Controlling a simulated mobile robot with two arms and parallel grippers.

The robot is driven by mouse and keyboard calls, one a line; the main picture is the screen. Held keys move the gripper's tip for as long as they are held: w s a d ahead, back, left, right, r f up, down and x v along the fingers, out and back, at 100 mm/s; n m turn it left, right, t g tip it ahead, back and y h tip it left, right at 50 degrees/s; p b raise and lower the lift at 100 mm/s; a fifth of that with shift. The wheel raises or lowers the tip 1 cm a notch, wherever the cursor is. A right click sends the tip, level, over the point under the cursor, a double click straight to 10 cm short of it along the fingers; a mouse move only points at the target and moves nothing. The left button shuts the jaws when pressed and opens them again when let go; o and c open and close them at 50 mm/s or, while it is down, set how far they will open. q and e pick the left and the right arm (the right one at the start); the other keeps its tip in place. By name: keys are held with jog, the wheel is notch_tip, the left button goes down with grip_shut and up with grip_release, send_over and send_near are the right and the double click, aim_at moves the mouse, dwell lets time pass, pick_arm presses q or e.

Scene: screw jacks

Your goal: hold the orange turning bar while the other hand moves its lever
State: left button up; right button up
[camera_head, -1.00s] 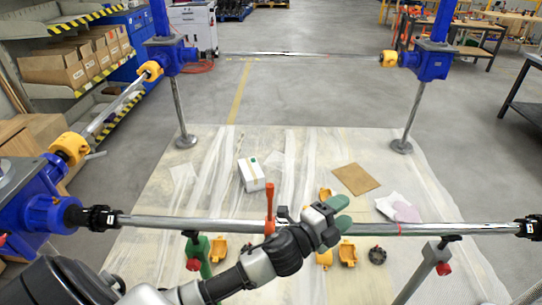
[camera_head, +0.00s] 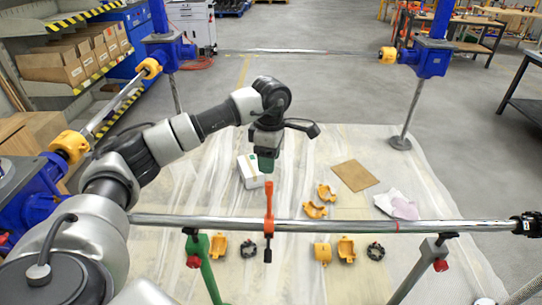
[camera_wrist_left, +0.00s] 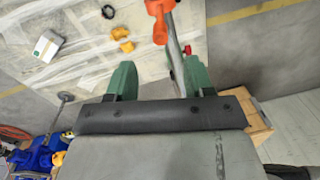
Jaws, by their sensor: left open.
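The orange turning bar (camera_head: 268,205) stands upright on the long steel shaft (camera_head: 340,225) in the head view, with a black end below the shaft. In the left wrist view the orange bar (camera_wrist_left: 160,18) shows at the top, beyond the fingertips. My left gripper (camera_head: 265,164) points down just above the bar's top in the picture, with green fingers. In the left wrist view its fingers (camera_wrist_left: 160,85) are spread wide with nothing between them. I cannot make out a separate lever. My right gripper is not in view.
A green stand (camera_head: 207,270) and a grey stand (camera_head: 418,268) are under the shaft. Yellow shells (camera_head: 346,248), black rings (camera_head: 375,251), a white box (camera_head: 250,172) and a cardboard sheet (camera_head: 355,176) lie on the floor sheeting. Blue jacks (camera_head: 428,60) stand at the corners.

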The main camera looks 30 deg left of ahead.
aim_at(270, 181)
pick_arm(q)
jog(key=f+p, duration=0.1)
jog(key=f, duration=0.2)
jog(key=f+p, duration=0.1)
jog(key=f, duration=0.6)
jog(key=shift+s+d+f+p, duration=0.15)
jog(key=shift+s+d+p, duration=0.05)
jog(key=shift+s+p, duration=0.2)
grip_shut()
dwell(0.6)
